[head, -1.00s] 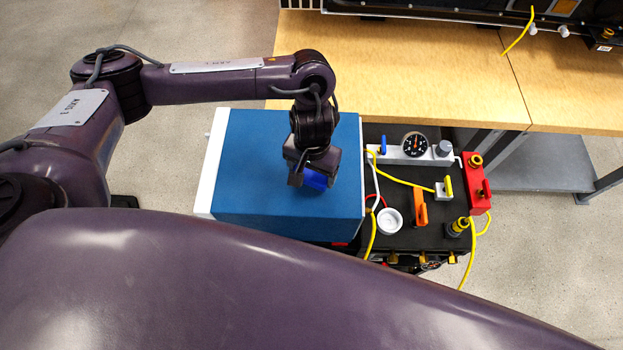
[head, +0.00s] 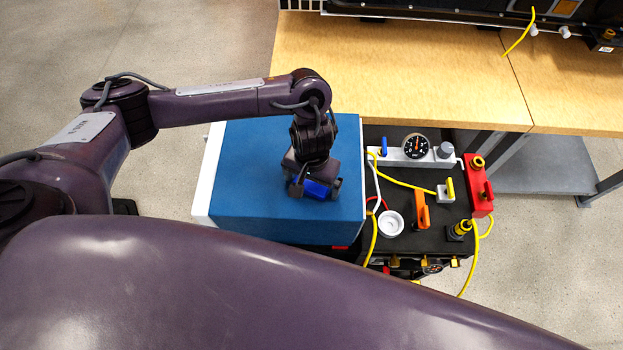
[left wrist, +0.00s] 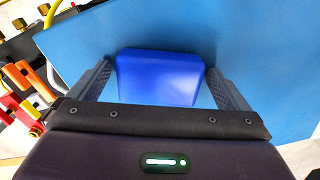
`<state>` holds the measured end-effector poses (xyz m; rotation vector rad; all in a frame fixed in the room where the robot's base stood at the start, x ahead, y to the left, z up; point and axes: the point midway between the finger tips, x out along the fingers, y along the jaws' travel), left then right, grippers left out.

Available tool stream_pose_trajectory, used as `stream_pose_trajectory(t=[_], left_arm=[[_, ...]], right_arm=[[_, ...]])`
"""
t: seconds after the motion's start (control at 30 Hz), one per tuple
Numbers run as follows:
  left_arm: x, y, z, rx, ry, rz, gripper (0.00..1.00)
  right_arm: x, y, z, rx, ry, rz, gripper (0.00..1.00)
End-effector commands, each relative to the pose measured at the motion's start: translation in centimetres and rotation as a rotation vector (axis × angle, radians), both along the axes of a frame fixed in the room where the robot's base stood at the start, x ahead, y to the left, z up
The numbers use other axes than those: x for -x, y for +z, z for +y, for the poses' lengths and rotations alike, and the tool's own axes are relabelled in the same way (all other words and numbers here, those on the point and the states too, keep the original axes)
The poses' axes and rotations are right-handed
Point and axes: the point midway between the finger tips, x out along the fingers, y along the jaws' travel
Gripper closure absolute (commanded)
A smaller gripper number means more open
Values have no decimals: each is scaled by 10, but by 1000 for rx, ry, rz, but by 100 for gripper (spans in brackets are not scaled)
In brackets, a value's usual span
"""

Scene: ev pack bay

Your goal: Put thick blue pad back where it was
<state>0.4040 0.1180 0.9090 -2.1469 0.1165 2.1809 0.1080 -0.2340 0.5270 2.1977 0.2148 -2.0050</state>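The thick blue pad (head: 320,189) is a small, bright blue block at the tip of my left gripper (head: 316,187). The gripper points down over the top of a large blue box (head: 250,160). I cannot tell whether the pad touches the box top or hangs just above it. My right gripper is not in view.
Right of the box is a black cart top (head: 400,235) with a gauge (head: 415,146), a white cup (head: 390,223), an orange handle (head: 421,212), a red block (head: 479,185) and yellow cables. A wooden bench (head: 400,80) stands behind.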

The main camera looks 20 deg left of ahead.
Motion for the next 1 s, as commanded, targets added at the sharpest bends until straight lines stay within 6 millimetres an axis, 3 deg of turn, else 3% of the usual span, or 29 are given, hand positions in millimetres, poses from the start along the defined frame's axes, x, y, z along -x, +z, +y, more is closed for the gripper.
stream_pose_trajectory(t=[0.27,0.7,1.0], left_arm=[[-1,5,0,0,0,-3,2],[-4,89,0,-1,-2,-8,2],[-2,120,0,-1,0,-2,2]], right_arm=[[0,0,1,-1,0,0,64],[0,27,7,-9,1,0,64],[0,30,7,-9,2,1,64]])
